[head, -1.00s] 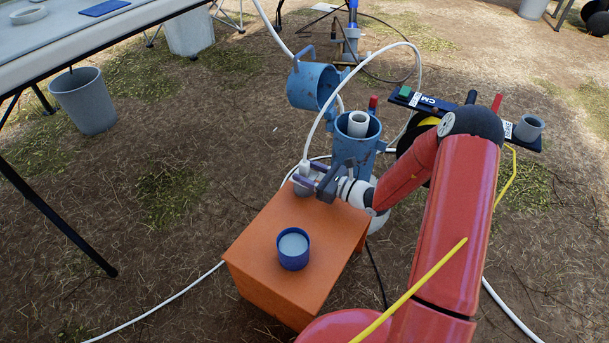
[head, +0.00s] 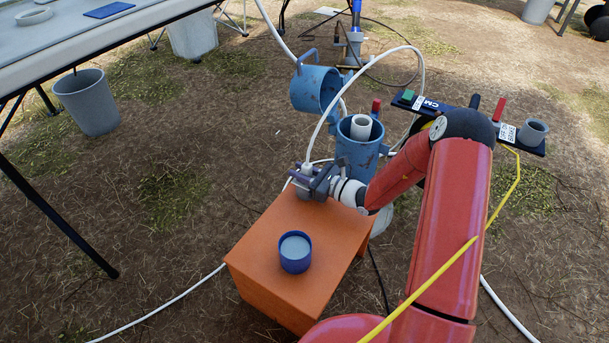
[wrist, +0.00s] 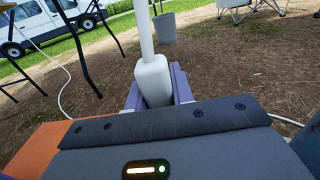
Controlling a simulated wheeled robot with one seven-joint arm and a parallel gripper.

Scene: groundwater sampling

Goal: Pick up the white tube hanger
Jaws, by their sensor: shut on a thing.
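The white tube hanger (head: 307,169) is a pale block at the lower end of a white tube (head: 332,102) that arches up and over to the right. My gripper (head: 303,182) is shut on the hanger, just beyond the far edge of the orange box. In the wrist view the hanger (wrist: 153,80) stands upright between the two purple fingers (wrist: 155,92), with the tube rising from its top. The hanger's lower end is hidden behind my gripper body.
The orange box (head: 278,235) carries a blue cup (head: 295,257). A blue open cylinder (head: 358,150) with a white pipe (head: 361,127) stands right of my gripper, its tilted blue lid (head: 314,90) behind. A dark labelled bar (head: 460,118) is further right. A grey bin (head: 88,103) stands at left.

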